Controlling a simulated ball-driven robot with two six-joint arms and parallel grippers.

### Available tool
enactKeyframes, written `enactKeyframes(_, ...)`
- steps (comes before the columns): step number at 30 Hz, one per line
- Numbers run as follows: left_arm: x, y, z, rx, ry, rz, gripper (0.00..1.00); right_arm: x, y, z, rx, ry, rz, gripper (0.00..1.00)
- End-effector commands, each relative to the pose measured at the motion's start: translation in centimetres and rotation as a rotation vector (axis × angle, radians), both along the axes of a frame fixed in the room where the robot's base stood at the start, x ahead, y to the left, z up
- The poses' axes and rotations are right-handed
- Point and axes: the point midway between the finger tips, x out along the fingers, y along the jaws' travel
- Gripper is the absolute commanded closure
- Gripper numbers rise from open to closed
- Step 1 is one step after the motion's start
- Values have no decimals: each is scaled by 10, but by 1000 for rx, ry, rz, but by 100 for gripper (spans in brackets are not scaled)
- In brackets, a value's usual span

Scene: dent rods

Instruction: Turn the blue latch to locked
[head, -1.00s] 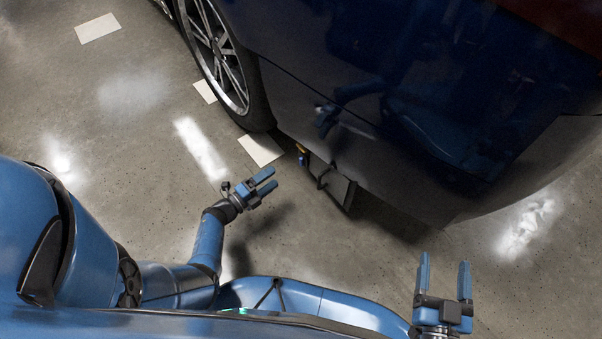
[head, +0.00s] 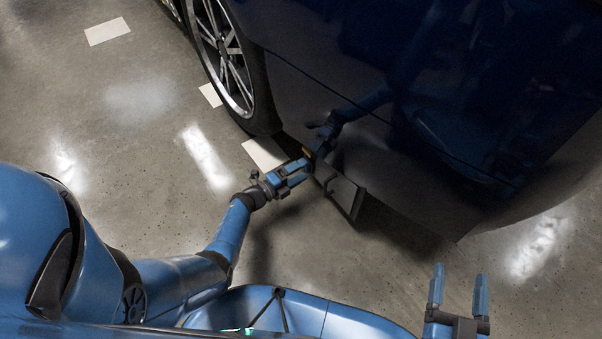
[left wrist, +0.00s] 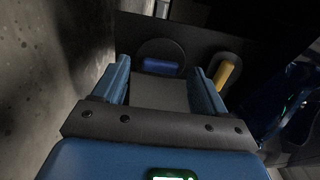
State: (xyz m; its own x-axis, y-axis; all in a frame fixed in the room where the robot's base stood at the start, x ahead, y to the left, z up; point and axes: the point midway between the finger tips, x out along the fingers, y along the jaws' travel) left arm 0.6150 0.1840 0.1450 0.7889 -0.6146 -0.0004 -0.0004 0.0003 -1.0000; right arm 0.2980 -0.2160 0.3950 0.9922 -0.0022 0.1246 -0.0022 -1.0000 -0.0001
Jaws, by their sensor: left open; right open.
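The blue latch (left wrist: 160,66) is a short blue bar lying level on a round dark disc, on a dark panel under the car. It shows in the left wrist view between the fingertips of my left gripper (left wrist: 162,72), which is open and points at it, apparently with a gap. In the head view my left gripper (head: 297,168) is at the car's lower edge and hides the latch. My right gripper (head: 458,288) is open and empty over the floor at the lower right.
A yellow handle (left wrist: 228,72) stands just right of the latch on the same panel. The dark blue car body (head: 400,100) overhangs the panel, with a wheel (head: 225,60) to the left. A grey flap (head: 342,192) juts out below the car. The floor in front is clear.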

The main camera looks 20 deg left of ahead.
Motion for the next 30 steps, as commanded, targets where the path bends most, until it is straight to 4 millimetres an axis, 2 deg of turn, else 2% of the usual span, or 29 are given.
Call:
enactKeyframes(5,8,-6,0,-1,-1,-1,28,1,0,-1,0,-11,0,28)
enactKeyframes(14,8,-7,0,0,0,0,28,1,0,0,0,-12,0,28)
enactKeyframes(25,8,-7,0,0,0,0,84,1,0,0,0,-11,0,28)
enactKeyframes(30,8,-7,0,-6,5,0,84,1,0,0,0,-10,0,28)
